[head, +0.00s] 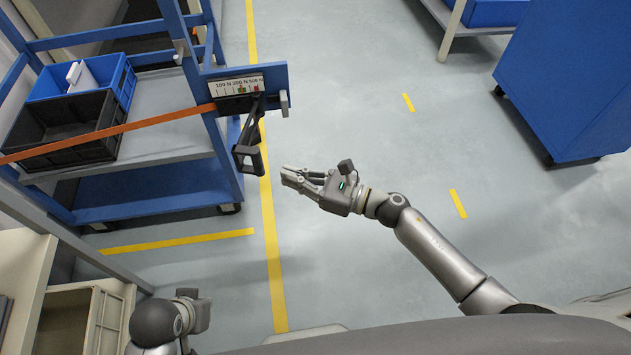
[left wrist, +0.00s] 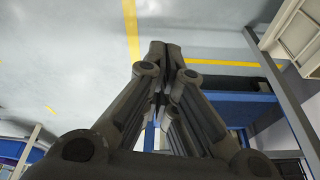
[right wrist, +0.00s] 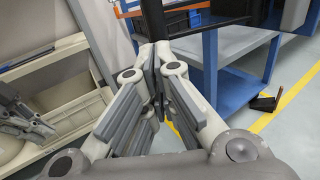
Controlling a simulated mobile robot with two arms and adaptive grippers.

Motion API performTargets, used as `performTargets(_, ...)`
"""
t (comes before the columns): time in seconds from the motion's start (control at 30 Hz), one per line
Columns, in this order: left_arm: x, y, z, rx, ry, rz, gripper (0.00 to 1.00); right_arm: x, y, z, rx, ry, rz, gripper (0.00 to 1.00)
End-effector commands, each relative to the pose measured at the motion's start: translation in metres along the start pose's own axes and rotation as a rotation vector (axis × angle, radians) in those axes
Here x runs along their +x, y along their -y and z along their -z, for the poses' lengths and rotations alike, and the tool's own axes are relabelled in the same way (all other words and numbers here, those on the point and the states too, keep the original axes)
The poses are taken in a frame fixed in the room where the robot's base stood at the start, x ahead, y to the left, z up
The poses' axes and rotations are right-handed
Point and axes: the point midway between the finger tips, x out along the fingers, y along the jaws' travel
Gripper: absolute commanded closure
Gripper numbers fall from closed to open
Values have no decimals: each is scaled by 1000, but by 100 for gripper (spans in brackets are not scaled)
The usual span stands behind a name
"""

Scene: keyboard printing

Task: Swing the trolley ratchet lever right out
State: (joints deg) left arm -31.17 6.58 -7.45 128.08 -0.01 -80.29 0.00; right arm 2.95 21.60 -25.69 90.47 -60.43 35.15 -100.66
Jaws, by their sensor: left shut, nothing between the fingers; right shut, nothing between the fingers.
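The black ratchet lever (head: 247,148) hangs from the ratchet on the blue trolley's corner plate (head: 273,78), with its handle end low and toward the front. An orange strap (head: 110,133) runs left from the ratchet. A scale label (head: 238,86) with force marks sits above the lever. My right gripper (head: 285,176) is shut and empty, just right of and below the lever handle, apparently with a small gap. Its closed fingertips show in the right wrist view (right wrist: 155,58), below dark bars. My left gripper (left wrist: 165,50) is shut and empty, well away from the lever.
The trolley (head: 150,140) carries a blue bin (head: 118,78) and a black bin (head: 70,150). A beige cabinet (head: 105,315) stands at the lower left. A blue cabinet (head: 570,80) stands at the upper right. The floor right of the lever is clear.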

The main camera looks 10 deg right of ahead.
Motion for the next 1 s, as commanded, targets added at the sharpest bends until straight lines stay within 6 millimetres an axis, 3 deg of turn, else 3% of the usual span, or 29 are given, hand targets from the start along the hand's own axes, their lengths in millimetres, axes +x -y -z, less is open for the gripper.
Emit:
performTargets(0.1,2,0,0,0,0,0,100,22,0,-1,0,1,0,100)
performTargets(0.3,4,0,-1,0,3,-1,100,42,0,0,0,0,0,100)
performTargets(0.83,7,-1,-3,0,10,-1,100,49,-2,1,0,-1,0,100)
performTargets(1.0,-16,0,4,0,-16,1,100,56,-7,1,1,0,-1,100)
